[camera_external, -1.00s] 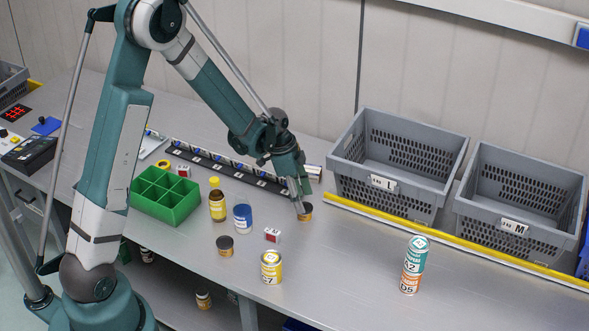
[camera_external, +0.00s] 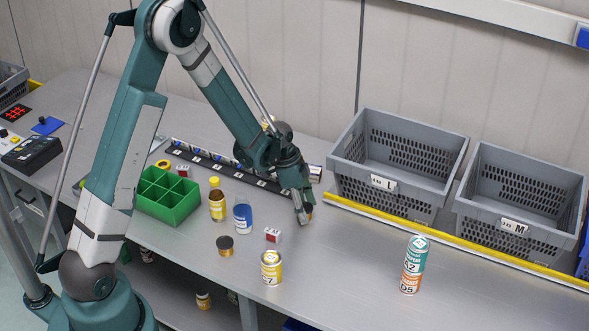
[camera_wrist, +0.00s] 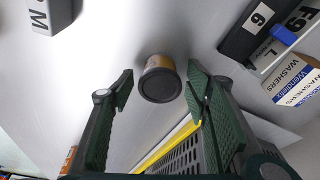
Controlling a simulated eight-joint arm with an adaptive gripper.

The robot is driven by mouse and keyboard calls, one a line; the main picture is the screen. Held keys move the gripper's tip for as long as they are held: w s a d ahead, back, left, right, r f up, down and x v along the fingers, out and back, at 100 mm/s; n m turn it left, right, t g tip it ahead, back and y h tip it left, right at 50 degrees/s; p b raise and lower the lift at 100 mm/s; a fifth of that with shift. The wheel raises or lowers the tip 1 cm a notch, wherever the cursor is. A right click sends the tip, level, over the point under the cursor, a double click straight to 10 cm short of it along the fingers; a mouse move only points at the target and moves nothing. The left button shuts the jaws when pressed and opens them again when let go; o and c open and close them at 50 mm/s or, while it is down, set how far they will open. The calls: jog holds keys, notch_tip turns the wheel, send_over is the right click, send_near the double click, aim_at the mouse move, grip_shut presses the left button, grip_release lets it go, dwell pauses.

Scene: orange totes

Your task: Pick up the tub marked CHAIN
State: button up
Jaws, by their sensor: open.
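A small tub with a dark lid and an orange-brown body (camera_wrist: 159,80) is in the upper middle of the wrist view. Its label is not readable from here. My gripper (camera_wrist: 160,94) is open, with one finger on each side of the tub in that view and no visible contact. In the external view my gripper (camera_external: 302,218) points down at the table and hides most of this tub.
A red-and-white box (camera_external: 272,235), a yellow can (camera_external: 271,268), a blue-and-white container (camera_external: 243,217) and a yellow-capped bottle (camera_external: 217,203) stand left of my gripper. The green divided tray (camera_external: 180,215) is farther left. Grey totes (camera_external: 345,178) stand to the right behind a yellow strip.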

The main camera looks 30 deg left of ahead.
aim_at(305, 207)
jog(key=shift+c, duration=0.2)
jog(key=c, duration=0.9)
jog(key=shift+r, duration=0.1)
jog(key=shift+r, duration=4.9)
